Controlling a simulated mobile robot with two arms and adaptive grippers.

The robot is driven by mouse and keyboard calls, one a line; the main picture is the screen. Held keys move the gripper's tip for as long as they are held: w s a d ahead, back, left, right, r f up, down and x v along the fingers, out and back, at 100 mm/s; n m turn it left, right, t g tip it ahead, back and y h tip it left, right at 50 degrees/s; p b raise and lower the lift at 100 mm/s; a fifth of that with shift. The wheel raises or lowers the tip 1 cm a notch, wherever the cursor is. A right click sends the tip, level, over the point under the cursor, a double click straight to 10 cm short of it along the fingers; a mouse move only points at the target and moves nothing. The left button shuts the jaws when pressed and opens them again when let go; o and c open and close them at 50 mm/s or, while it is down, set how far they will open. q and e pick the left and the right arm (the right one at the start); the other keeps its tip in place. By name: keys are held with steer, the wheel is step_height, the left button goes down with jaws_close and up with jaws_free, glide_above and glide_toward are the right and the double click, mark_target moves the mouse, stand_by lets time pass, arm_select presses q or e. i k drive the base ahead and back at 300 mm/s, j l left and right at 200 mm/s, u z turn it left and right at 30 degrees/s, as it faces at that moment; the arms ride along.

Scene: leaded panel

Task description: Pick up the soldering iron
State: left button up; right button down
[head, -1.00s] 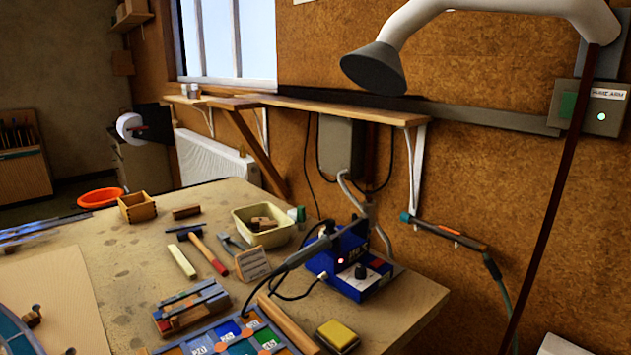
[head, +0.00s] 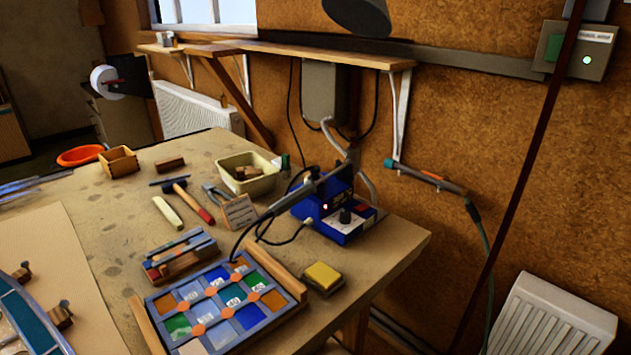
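The soldering iron (head: 290,197) is a long dark tool with a grey middle. It lies slanted at the blue soldering station (head: 343,222), its upper right end at the station and its lower left end toward the colour sample tray. A dark cable curves from its lower end. A small red light and a dark knob show on the station. Exactly how the iron is seated cannot be told. Neither of my grippers is in view.
A tray of coloured glass samples (head: 222,302) and a yellow sponge (head: 322,277) lie in front of the station. A teal-tipped tool (head: 427,177) hangs on the wall.

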mark_target(284, 204)
steer(key=i+j+u, duration=0.1)
steer(key=i+u, duration=0.2)
steer(key=u, duration=0.15)
steer(key=i+u, duration=0.4)
steer(key=k+l, duration=0.05)
steer(key=k, duration=0.05)
